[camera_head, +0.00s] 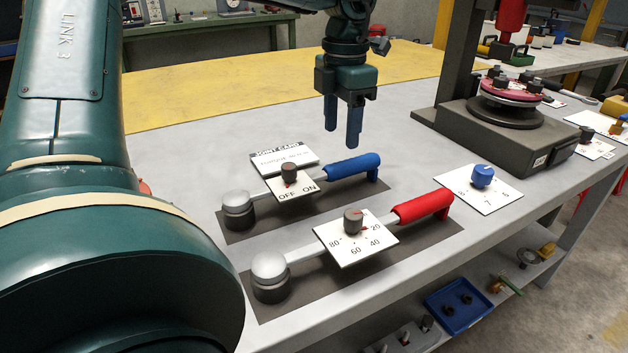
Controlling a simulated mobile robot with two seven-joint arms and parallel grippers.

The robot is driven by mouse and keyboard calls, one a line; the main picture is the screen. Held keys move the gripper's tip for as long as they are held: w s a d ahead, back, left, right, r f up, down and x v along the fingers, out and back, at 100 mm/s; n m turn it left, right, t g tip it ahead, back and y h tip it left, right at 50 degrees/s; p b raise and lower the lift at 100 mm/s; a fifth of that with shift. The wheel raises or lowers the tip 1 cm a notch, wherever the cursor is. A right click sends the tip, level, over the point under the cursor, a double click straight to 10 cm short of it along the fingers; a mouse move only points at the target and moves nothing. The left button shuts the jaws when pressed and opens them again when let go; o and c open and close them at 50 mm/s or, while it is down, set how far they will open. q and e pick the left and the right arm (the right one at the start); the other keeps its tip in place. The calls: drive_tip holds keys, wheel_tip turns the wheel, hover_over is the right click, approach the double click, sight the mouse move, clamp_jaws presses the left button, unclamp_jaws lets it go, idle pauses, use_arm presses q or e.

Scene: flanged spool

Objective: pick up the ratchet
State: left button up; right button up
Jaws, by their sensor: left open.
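Two ratchet-like tools lie on dark mats on the grey bench, each with a round silver head at the left. The farther has a blue handle (352,165), with an OFF/ON dial card (291,187) by its shaft. The nearer has a red handle (424,206), with a numbered dial card (352,244) by its shaft. The frame does not show which one the task means. My left gripper (342,133) points down above the bench, just beyond the blue handle, open and empty. My right gripper is not in view.
A joint card (283,160) lies behind the blue-handled tool. A blue knob (482,175) sits on a white card at the right. A dark press stand (490,135) carries a red flanged spool (510,91). A yellow mat (240,90) covers the back.

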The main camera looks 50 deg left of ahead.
sight(338, 164)
use_arm(q)
wheel_tip(338, 164, down, 5)
drive_tip(key=shift+a+f+b, duration=0.15)
drive_tip(key=shift+f+b, duration=0.1)
drive_tip(key=shift+f, duration=1.1)
drive_tip(key=shift+a+f+b, duration=0.1)
drive_tip(key=shift+f+b, duration=0.15)
drive_tip(key=shift+f, duration=1.05)
drive_tip(key=shift+c, duration=0.3)
drive_tip(key=shift+w+r, duration=0.1)
clamp_jaws()
